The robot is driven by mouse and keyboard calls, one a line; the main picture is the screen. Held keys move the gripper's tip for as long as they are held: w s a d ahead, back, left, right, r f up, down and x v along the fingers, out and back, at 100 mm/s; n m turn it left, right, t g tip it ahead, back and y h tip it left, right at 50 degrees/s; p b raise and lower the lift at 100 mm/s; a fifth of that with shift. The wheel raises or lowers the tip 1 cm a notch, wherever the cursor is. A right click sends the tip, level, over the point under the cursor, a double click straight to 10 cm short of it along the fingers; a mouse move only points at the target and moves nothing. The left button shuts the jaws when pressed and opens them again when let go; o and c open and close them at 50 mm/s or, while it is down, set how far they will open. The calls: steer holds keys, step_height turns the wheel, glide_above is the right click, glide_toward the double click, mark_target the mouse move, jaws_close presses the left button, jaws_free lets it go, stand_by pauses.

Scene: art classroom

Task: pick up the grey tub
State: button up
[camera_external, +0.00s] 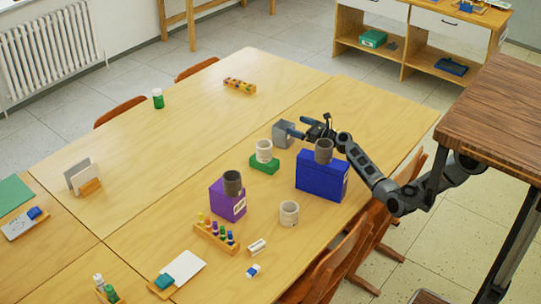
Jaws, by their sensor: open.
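Two grey tubs show: a brownish-grey tub (323,151) upright on the blue box (320,177), and a darker grey tub (232,183) upright on the purple box (228,202). I cannot tell which one the task names. My gripper (296,131) is open above the table's far right part, pointing left. It is beyond the blue box, close to a grey block (281,137); I cannot tell whether they touch. No tub shows between the fingers. My forearm passes just behind and right of the brownish-grey tub.
A pale tub (264,149) stands on a green block (264,166), and another pale tub (289,211) on the table. A wooden rack of coloured pegs (216,234), an eraser (257,247) and a card (182,270) lie nearer.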

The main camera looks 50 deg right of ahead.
mark_target(277, 123)
steer(key=shift+f, duration=0.95)
steer(key=shift+w+f+b, duration=0.15)
steer(key=shift+w+b, duration=0.15)
steer(key=shift+w+a+b, duration=0.15)
steer(key=shift+w+b, duration=0.65)
steer(key=shift+w, duration=0.3)
steer(key=w+b, duration=0.4)
steer(key=shift+a+f, duration=0.15)
steer(key=shift+f, duration=0.25)
steer(key=shift+w+r+b, duration=0.2)
steer(key=shift+w+b, duration=0.15)
steer(key=shift+w, duration=0.15)
steer(key=c, duration=1.4)
steer(key=shift+r, duration=0.1)
